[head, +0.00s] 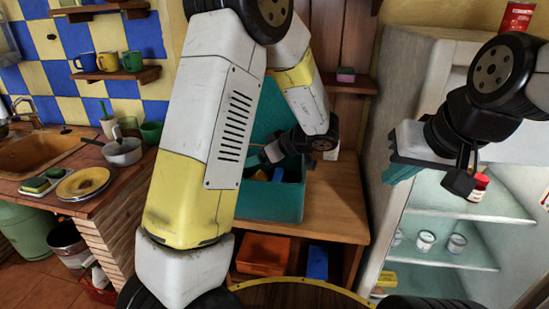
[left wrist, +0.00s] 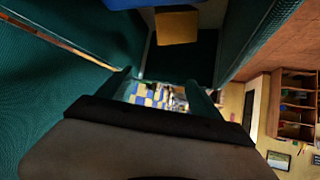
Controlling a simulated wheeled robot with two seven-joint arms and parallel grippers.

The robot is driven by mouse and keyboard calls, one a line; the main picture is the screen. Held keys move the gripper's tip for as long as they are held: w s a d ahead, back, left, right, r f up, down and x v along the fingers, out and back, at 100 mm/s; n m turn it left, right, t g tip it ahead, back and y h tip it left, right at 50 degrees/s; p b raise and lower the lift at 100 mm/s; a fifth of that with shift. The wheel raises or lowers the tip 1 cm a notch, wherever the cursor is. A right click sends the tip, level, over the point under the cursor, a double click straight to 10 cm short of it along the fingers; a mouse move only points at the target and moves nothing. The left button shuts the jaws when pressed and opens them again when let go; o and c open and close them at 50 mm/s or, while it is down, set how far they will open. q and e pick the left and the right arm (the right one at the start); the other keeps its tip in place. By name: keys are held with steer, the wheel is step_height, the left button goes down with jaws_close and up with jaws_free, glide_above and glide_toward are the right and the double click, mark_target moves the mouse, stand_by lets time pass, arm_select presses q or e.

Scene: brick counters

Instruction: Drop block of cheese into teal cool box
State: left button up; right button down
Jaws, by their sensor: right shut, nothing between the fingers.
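The teal cool box (head: 268,204) stands on a wooden counter, its lid raised behind. My left gripper (head: 264,156) is at the box opening, partly hidden by my arm. In the left wrist view its fingers (left wrist: 162,92) are apart with nothing between them. A yellow block (left wrist: 177,27), which looks like the block of cheese, lies inside the box beyond the fingers; a bit of yellow also shows in the head view (head: 260,175). My right gripper (head: 402,172) is shut and empty in front of the open fridge.
A blue item (head: 278,174) is in the box. The open fridge (head: 470,215) at right holds jars. An orange bin (head: 263,254) and a blue item sit on the shelf below. At left are a sink (head: 40,155), a pan (head: 123,151) and plates.

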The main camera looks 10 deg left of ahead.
arm_select(q)
steer(key=v, duration=0.8)
steer(key=w+r+m+t+h, duration=0.1)
steer(key=w+r+t+h, duration=0.35)
steer(key=w+r, duration=0.25)
steer(key=s+d+r+m+t+h, duration=0.2)
steer(key=d+r+m+t+h, duration=0.25)
steer(key=r+h, duration=0.4)
steer(key=s+r+m+g+h, duration=0.25)
steer(key=s+m, duration=0.25)
steer(key=s, duration=0.4)
steer(key=s+a+f+m+g+y, duration=0.1)
steer(key=s+a+f, duration=0.3)
steer(key=s, duration=0.4)
steer(key=s+a+f+m+g+y, duration=0.1)
steer(key=s+a+f+g, duration=0.3)
steer(key=s, duration=0.5)
steer(key=shift+a+f+m+y, duration=0.2)
steer(key=shift+f+m+y, duration=0.2)
steer(key=shift+y, duration=0.25)
